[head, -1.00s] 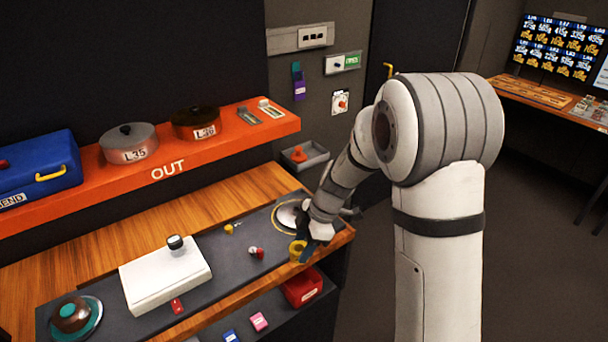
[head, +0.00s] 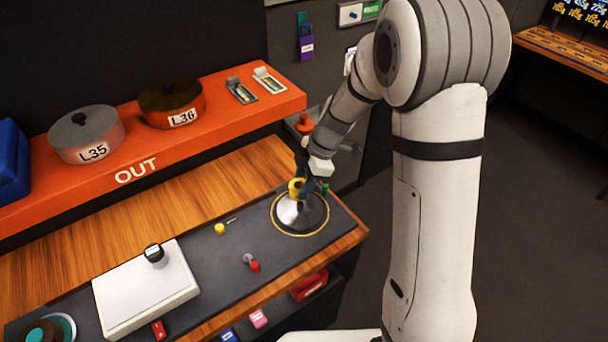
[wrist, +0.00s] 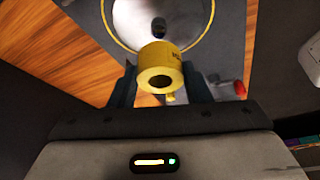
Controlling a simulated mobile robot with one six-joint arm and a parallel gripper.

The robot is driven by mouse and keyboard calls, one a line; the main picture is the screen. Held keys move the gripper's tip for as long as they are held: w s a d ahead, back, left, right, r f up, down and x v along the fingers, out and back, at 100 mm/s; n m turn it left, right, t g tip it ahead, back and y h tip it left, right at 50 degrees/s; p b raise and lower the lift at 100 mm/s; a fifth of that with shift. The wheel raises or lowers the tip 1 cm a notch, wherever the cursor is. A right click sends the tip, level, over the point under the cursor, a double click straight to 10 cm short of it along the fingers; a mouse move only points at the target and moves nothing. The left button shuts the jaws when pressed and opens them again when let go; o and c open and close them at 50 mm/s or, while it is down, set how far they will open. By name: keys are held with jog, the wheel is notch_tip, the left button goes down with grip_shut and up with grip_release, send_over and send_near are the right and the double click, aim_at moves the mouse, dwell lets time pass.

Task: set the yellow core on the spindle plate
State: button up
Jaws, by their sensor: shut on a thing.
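The yellow core (head: 295,188) is a short ring with a dark centre hole. My gripper (head: 307,188) is shut on it and holds it over the back left part of the spindle plate. The wrist view shows the core (wrist: 160,68) between the two dark fingers (wrist: 158,88). The spindle plate (head: 290,217) is a silver disc inside a yellow ring on the dark panel. In the wrist view the plate (wrist: 190,20) lies beyond the core, with a dark spindle (wrist: 158,28) at its middle. I cannot tell the height of the core above the plate.
A red-tipped lever (head: 253,265) and a yellow knob (head: 219,229) stand on the panel left of the plate. A white box (head: 145,290) with a black knob is farther left. The orange OUT shelf (head: 215,140) with lidded pots runs behind. A grey tray with a red item is behind my gripper.

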aim_at(303, 203)
jog(key=shift+f+b, duration=0.8)
jog(key=shift+f, duration=1.85)
jog(key=shift+d+b, duration=0.1)
jog(key=shift+b, duration=1.2)
jog(key=shift+f+b, duration=0.55)
jog(key=shift+b, duration=0.15)
jog(key=o, duration=0.7)
jog(key=shift+r, duration=0.1)
jog(key=shift+s+p+v, duration=0.2)
jog(key=shift+p+v, duration=1.5)
jog(key=shift+v, duration=3.7)
